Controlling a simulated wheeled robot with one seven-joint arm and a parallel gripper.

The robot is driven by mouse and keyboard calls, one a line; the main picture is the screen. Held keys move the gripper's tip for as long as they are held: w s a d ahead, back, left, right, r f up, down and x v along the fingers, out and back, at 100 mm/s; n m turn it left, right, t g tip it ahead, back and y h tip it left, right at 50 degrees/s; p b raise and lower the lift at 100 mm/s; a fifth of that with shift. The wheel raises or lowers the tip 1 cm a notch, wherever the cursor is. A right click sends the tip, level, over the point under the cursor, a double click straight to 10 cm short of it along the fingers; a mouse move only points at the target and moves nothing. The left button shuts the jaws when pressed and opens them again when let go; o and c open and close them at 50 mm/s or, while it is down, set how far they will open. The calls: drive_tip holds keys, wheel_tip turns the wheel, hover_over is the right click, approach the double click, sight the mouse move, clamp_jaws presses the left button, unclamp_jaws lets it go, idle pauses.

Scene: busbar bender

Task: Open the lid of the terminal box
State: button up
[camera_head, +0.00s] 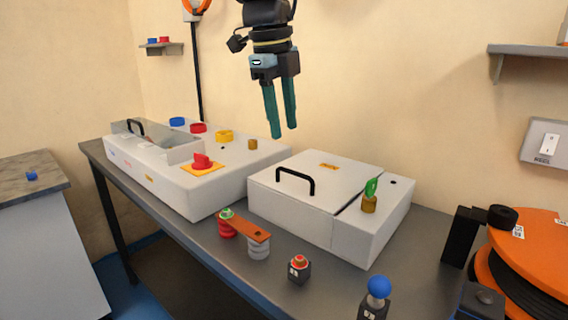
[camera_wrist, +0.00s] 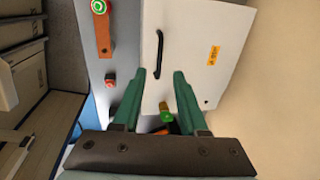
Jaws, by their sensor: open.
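The terminal box is a low white box (camera_head: 385,225) on the grey bench, right of centre. Its white lid (camera_head: 325,185) lies flat and shut, with a black arched handle (camera_head: 295,178) and a yellow label. A brass part with a green key (camera_head: 370,190) stands beside the lid. My gripper (camera_head: 283,132) is open and empty, pointing down above the back of the box. In the wrist view, the gripper (camera_wrist: 160,72) shows over the box, its fingertips apart on either side below the black handle (camera_wrist: 162,55). The green key (camera_wrist: 167,117) shows between the fingers.
A larger white panel (camera_head: 165,180) with a red knob and coloured rings stands to the left. A copper strip on insulators (camera_head: 245,225), a small red button (camera_head: 299,265) and a blue ball knob (camera_head: 378,287) sit in front. An orange reel (camera_head: 530,250) is at right. Air above the lid is clear.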

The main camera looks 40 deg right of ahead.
sight(289, 170)
drive_tip(key=f, duration=0.3)
drive_tip(key=d+f, duration=0.1)
drive_tip(key=f, duration=0.4)
drive_tip(key=shift+w+d+f, duration=0.2)
drive_tip(key=shift+d+f, duration=0.1)
drive_tip(key=shift+f, duration=0.05)
drive_tip(key=shift+c, duration=0.3)
clamp_jaws()
idle(0.6)
